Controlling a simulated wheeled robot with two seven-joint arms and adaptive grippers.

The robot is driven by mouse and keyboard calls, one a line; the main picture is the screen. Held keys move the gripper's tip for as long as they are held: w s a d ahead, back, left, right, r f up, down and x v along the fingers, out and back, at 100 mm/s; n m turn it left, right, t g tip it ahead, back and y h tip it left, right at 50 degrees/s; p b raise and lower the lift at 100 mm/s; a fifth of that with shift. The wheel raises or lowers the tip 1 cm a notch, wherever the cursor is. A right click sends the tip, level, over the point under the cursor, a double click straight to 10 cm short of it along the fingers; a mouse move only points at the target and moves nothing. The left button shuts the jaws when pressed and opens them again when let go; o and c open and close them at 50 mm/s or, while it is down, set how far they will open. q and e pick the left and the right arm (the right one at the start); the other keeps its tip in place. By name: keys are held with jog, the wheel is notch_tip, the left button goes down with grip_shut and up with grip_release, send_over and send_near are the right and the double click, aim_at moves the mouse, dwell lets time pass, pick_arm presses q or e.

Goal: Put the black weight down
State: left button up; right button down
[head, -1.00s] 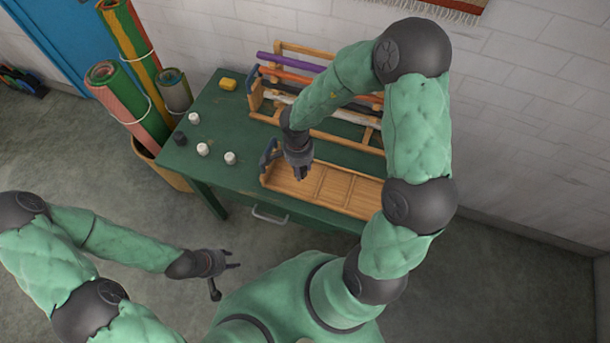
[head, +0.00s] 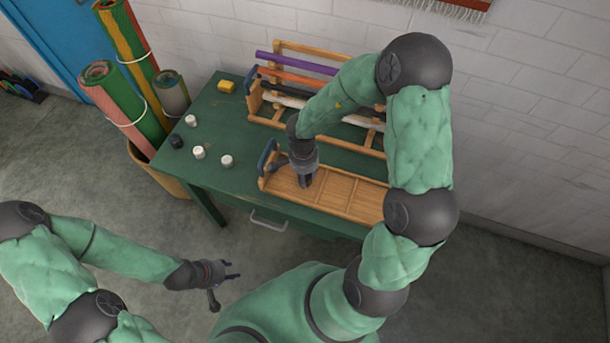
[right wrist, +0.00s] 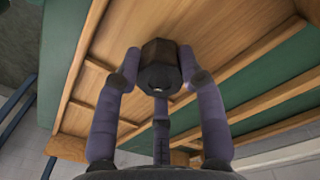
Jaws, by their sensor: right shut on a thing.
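A black, many-sided weight (right wrist: 159,68) sits between the fingers of my right gripper (right wrist: 160,82) in the right wrist view, with the wooden tray (right wrist: 205,32) behind it. In the head view my right gripper (head: 306,183) points down over the left part of the tray (head: 350,192). The weight is hard to make out there, and I cannot tell whether it touches the tray floor. My left gripper (head: 233,271) is open and empty, in front of the table and away from it.
The green table (head: 215,120) carries another black piece (head: 176,141), three white pieces, a yellow block (head: 226,86) and a wooden rack with coloured rolls (head: 290,75) behind the tray. Rolled rugs (head: 110,95) stand in a bin at the left.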

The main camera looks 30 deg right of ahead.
jog(key=c, duration=0.7)
grip_release()
jog(key=shift+f, duration=0.1)
jog(key=shift+c, duration=0.2)
notch_tip(320, 180, up, 12)
jog(key=p, duration=0.8)
jog(key=shift+w, duration=0.2)
jog(key=shift+s+a, duration=0.1)
jog(key=shift+a, duration=0.05)
